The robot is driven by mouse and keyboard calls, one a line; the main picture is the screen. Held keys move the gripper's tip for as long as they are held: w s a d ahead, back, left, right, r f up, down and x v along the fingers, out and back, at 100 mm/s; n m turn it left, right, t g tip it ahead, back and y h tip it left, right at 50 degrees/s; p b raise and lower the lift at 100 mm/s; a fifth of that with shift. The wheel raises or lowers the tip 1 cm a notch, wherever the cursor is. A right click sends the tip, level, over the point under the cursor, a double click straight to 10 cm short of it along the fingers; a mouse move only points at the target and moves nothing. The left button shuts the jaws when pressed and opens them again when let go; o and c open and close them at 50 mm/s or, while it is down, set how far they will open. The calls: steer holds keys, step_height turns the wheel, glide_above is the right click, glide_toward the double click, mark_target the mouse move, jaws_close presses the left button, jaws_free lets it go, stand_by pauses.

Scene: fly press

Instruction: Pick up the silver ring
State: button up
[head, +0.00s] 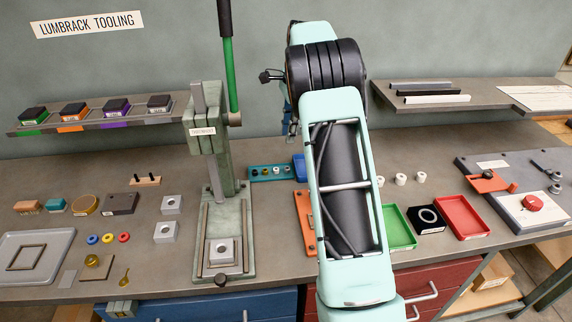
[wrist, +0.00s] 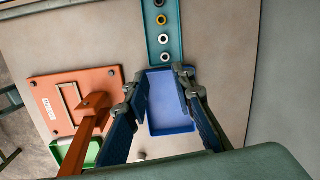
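A teal strip (wrist: 151,40) holds a row of several small rings in the wrist view, ahead of my gripper. I cannot tell for sure which is the silver ring. The strip also shows in the head view (head: 270,179), left of my arm. My gripper (wrist: 158,76) is open and empty, with its fingers apart over a blue tray (wrist: 168,105).
An orange fixture (wrist: 68,120) rises close to the left finger, with a green tray (wrist: 62,152) below it. The green fly press (head: 233,200) stands left of the strip. White rings (head: 401,179) and a red tray (head: 463,217) lie right of my arm.

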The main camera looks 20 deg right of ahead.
step_height(320, 180, down, 3)
steer(key=w+d+m, duration=0.1)
steer(key=m, duration=0.1)
glide_above(287, 168)
steer(key=shift+g, duration=0.3)
steer(key=f, duration=0.6)
steer(key=shift+s+d+p, duration=0.15)
steer(key=shift+d+p, duration=0.1)
steer(key=shift+p, duration=0.05)
steer(key=shift+w+a+f+p, duration=0.15)
steer(key=shift+f+p, duration=0.45)
steer(key=shift+f, duration=2.05)
steer(key=shift+c, duration=0.4)
jaws_close()
